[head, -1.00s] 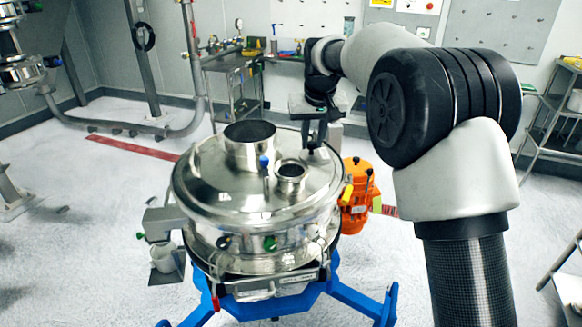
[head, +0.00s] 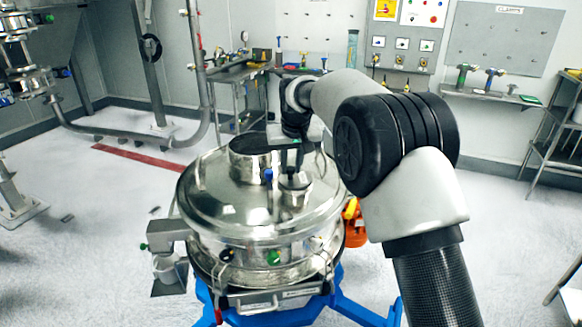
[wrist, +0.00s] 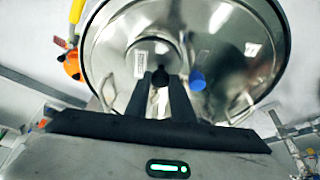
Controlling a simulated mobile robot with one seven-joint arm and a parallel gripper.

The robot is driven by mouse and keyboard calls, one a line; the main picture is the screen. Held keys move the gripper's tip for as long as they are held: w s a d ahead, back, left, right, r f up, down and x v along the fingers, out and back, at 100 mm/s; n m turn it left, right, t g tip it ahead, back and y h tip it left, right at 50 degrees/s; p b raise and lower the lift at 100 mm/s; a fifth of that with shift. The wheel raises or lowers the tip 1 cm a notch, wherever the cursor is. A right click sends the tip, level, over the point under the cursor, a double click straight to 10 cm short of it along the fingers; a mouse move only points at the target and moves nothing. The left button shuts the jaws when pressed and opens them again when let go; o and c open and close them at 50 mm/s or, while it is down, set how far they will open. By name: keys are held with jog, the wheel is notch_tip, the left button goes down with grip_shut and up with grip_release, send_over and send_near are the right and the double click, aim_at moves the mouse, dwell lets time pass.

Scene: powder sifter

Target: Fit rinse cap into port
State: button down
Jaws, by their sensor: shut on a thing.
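My gripper (wrist: 160,82) is shut on the dark knob of the rinse cap (wrist: 148,62), whose metal disc shows beyond the fingertips in the wrist view. In the head view my gripper (head: 297,168) points down over the small port (head: 294,197) on the shiny domed lid of the sifter (head: 225,205). The cap is at the port's mouth there. I cannot tell whether it is seated, touching or just above, as the cap hides the opening.
A wider upright port (head: 252,168) stands on the lid behind and left of the small one. A blue-topped fitting (head: 268,175) stands close beside the small port. An orange motor (head: 355,228) is at the right, and blue legs (head: 340,300) spread below.

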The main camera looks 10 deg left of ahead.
jog(key=shift+f, duration=0.25)
jog(key=shift+f, duration=0.1)
jog(key=shift+f, duration=0.15)
jog(key=c, duration=1.5)
grip_release()
jog(key=shift+c, duration=0.2)
jog(key=shift+r, duration=0.4)
jog(key=b+v, duration=0.1)
jog(key=v, duration=1.1)
